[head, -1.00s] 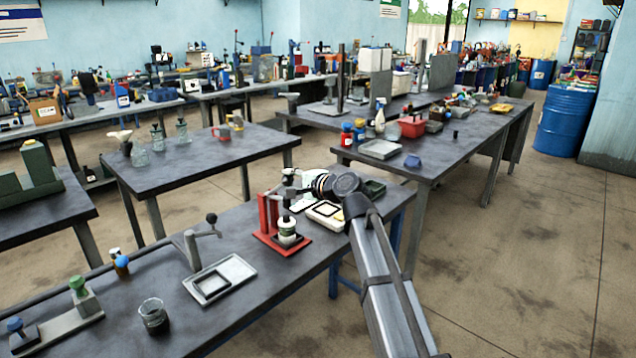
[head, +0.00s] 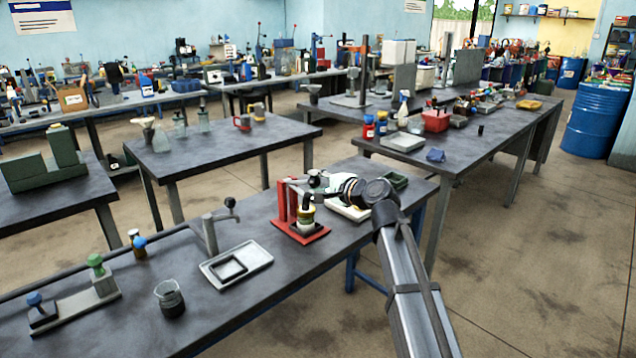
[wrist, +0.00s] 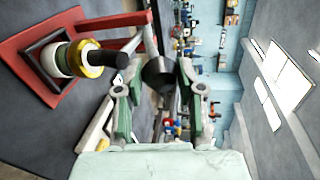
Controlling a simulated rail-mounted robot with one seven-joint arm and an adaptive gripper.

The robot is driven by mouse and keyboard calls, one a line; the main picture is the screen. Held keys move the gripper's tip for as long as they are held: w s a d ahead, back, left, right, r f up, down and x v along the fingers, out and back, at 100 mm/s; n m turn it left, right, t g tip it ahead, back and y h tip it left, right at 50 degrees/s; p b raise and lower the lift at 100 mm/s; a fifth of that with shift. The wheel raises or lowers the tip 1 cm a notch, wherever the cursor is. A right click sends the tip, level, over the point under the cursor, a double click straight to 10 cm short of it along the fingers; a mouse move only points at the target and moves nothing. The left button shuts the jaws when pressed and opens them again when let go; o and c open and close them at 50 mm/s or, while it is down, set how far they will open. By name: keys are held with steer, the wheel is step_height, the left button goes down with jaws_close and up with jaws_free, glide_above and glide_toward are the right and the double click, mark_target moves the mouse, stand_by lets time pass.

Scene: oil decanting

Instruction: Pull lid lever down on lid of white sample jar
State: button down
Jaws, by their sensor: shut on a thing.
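The white sample jar (wrist: 63,59) with a yellow lid (wrist: 91,58) sits in a dark square holder on a red press stand (wrist: 22,75). The wrist view is turned on its side. A black plunger (wrist: 121,61) stands over the lid. My gripper (wrist: 160,78) is shut on the dark round lever knob (wrist: 158,73), beside and above the jar. In the head view, the red stand (head: 283,203) and jar (head: 306,221) are on the near table, with my gripper (head: 326,183) at the lever's end. My gripper partly hides the lever there.
A light tray (head: 257,253) with a dark square frame, a tap-like post (head: 209,235) and a beaker (head: 170,299) stand left of the red stand. A pale tray (head: 350,208) and green tray (head: 394,180) lie near my arm. Bare tabletop lies in front of the stand.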

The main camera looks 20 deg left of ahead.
steer(key=shift+f, duration=0.1)
steer(key=c, duration=0.7)
jaws_free()
steer(key=shift+a, duration=0.1)
steer(key=v, duration=1.2)
